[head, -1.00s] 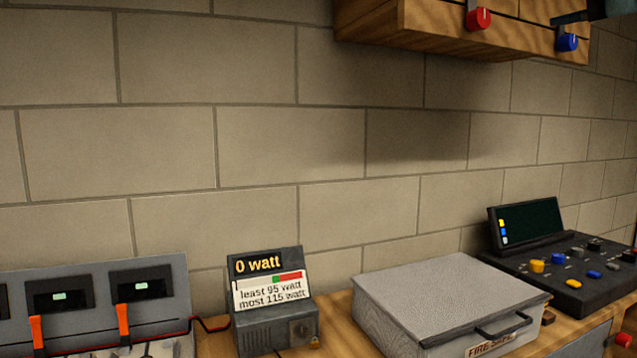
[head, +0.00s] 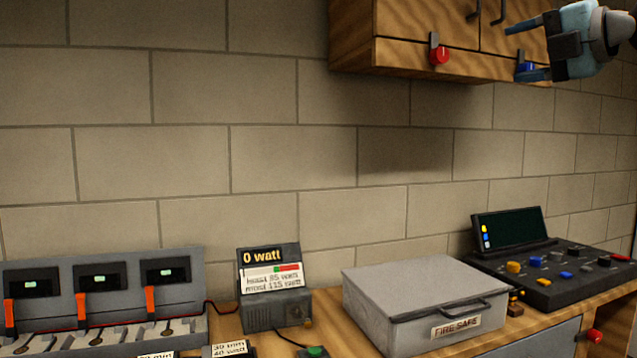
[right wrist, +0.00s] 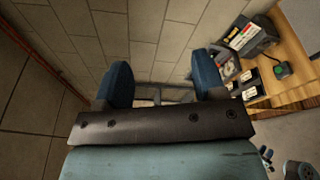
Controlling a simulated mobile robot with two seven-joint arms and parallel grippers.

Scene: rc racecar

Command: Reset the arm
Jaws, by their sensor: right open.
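My right gripper (head: 524,51) is at the upper right of the head view, in front of the wall cabinet (head: 410,52). Its two blue fingers are apart, with the blue cabinet knob (head: 526,67) showing by the lower finger. I cannot tell whether they touch. In the right wrist view the gripper (right wrist: 165,85) shows its fingers spread, with nothing between them but the wall and a blurred grey frame behind.
The bench holds a grey charger row (head: 100,290), a watt meter (head: 270,285) reading 0 watt, a fire safe box (head: 420,295) and a black control panel (head: 550,272). A green button (head: 314,352) is at the front edge. The wall between bench and cabinet is clear.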

